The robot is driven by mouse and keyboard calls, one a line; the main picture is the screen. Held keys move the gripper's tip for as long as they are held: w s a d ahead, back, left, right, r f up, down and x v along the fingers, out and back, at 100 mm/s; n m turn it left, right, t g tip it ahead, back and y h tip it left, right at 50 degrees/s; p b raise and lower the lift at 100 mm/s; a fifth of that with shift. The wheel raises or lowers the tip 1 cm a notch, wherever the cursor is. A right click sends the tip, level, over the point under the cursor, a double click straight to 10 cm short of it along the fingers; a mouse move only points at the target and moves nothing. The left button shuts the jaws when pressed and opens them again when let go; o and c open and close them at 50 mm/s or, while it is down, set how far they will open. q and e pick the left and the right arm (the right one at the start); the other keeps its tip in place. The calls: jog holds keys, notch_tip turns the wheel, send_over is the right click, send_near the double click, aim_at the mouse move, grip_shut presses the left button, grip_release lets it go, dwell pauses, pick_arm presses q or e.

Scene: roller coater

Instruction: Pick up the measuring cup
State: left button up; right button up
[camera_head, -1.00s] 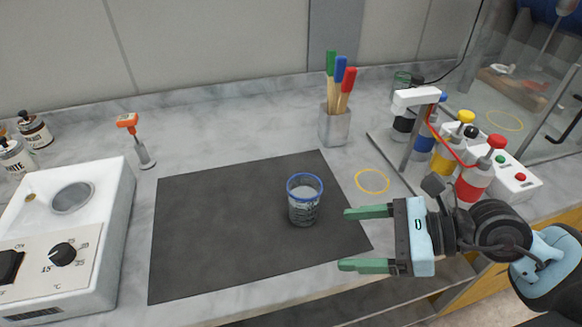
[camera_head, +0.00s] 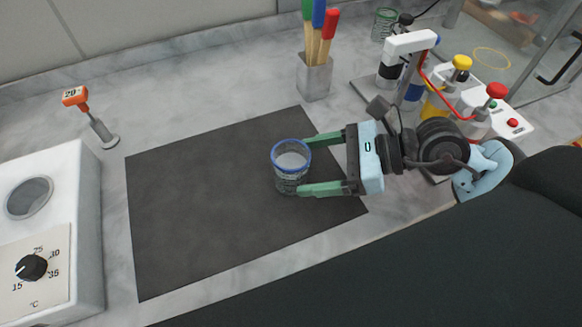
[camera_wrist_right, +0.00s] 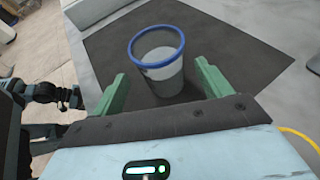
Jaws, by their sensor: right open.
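The measuring cup (camera_head: 290,168) is clear with a blue rim and stands upright on the dark mat (camera_head: 190,230). My right gripper (camera_head: 312,163) is open, with its green fingers reaching toward the cup from the right in the head view. The fingertips are close to the cup's right side, one toward its far side and one toward its near side. In the right wrist view the cup (camera_wrist_right: 159,62) stands ahead between the two green fingers (camera_wrist_right: 160,83). Whether a finger touches it, I cannot tell.
A white heater with a dial (camera_head: 45,235) stands at the left, with an orange-topped tool (camera_head: 90,115) behind it. A metal holder with colored-handled brushes (camera_head: 315,78) and a stand with bottles (camera_head: 410,70) are behind. The mat's left part is clear.

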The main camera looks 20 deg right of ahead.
aim_at(288, 169)
jog(key=shift+p+x, duration=0.6)
jog(key=shift+x, duration=1.65)
jog(key=shift+w+a+f, duration=0.2)
jog(key=shift+a+f, duration=0.05)
pick_arm(q)
jog(key=shift+w+r, duration=0.75)
jog(key=shift+w, duration=0.05)
pick_arm(e)
jog(key=c, duration=1.1)
pick_arm(q)
jog(key=shift+s, duration=0.4)
pick_arm(e)
jog(key=shift+c, duration=0.4)
pick_arm(q)
jog(key=shift+w, duration=0.1)
jog(key=shift+w, duration=0.1)
pick_arm(e)
jog(key=shift+r, duration=0.15)
